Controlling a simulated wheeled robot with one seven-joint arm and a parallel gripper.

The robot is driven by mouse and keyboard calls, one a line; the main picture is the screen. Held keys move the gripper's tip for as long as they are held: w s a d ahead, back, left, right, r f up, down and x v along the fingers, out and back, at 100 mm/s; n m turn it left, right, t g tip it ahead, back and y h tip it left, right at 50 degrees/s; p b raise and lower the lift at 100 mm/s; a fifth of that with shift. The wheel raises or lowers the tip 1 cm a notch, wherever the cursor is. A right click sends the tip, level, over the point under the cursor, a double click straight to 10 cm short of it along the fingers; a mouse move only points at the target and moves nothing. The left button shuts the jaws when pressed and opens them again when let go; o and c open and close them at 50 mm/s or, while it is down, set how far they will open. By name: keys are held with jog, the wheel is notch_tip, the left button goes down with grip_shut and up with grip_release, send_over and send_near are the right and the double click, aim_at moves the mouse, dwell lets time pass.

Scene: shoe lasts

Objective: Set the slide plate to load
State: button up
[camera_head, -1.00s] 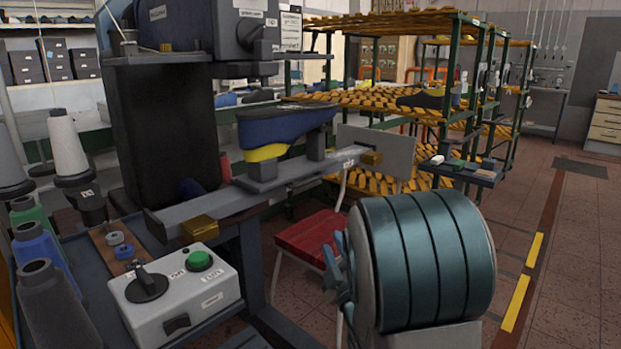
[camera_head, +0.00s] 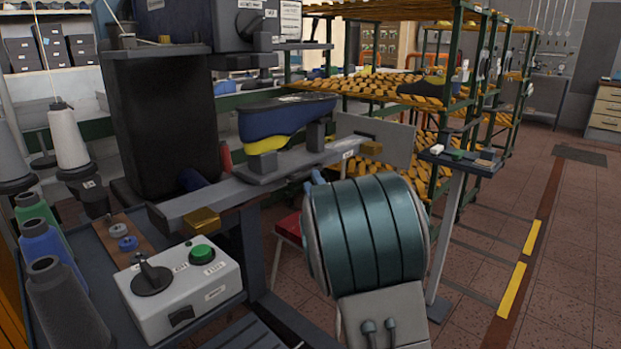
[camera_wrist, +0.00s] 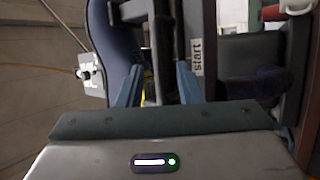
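A small label shows near the right end; in the wrist view a label reads "start" (camera_wrist: 197,57). My gripper (camera_wrist: 158,82) has its two blue fingers apart, with dark machine parts beyond the gap. Contact cannot be told. In the head view my arm hides most of the gripper, near the right end.
A control box (camera_head: 180,288) with a green button and black knob stands at front left. Thread cones (camera_head: 68,140) stand at the left edge. A grey upright panel (camera_head: 378,138) is behind the right end. A small stand (camera_head: 460,158) and yellow racks are at right. Open floor lies right.

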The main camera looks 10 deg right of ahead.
jog(key=shift+x, duration=1.3)
grip_shut()
